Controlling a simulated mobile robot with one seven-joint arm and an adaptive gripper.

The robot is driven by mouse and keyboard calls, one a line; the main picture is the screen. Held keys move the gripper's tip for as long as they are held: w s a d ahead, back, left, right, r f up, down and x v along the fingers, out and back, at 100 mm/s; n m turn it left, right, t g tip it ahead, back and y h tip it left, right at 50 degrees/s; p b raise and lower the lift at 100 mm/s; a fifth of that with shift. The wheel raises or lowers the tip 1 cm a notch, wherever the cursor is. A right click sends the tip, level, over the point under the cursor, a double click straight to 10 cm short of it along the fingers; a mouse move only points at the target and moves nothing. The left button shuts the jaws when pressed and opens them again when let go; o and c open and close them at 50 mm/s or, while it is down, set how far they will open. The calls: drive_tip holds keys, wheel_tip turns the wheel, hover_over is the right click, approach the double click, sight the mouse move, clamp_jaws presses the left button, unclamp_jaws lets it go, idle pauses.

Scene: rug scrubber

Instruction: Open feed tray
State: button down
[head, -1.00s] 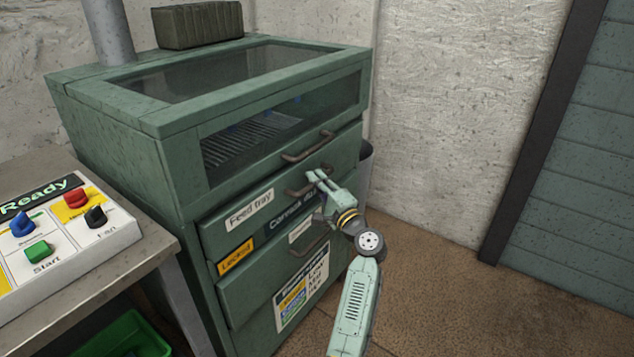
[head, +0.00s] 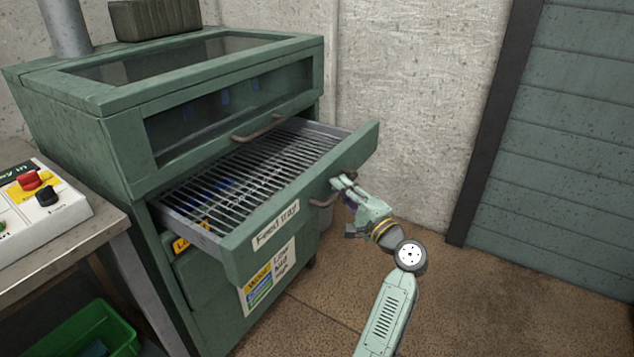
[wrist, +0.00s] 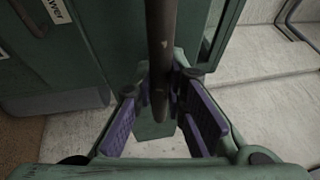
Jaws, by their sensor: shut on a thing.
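The feed tray (head: 275,232) is a green drawer front with a "Feed tray" label, pulled well out of the green machine. Its metal rack of bars (head: 250,172) shows, empty on top. The tray's brown bar handle (head: 322,201) is on the right part of its front. My gripper (head: 343,184) is at this handle and shut on it. In the wrist view the handle (wrist: 160,60) runs between my purple-padded fingers (wrist: 160,115). My fingers cover part of the handle in the head view.
The machine's windowed top (head: 215,110) has its own handle (head: 258,128). A control panel (head: 40,205) sits on a metal table at the left, above a green bin (head: 85,335). The floor on the right is clear up to the wall.

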drive_tip(key=s+d, duration=1.2)
drive_tip(key=d, duration=0.5)
drive_tip(key=shift+s, duration=0.2)
drive_tip(key=c, duration=1.6)
unclamp_jaws()
drive_tip(key=v, duration=1.2)
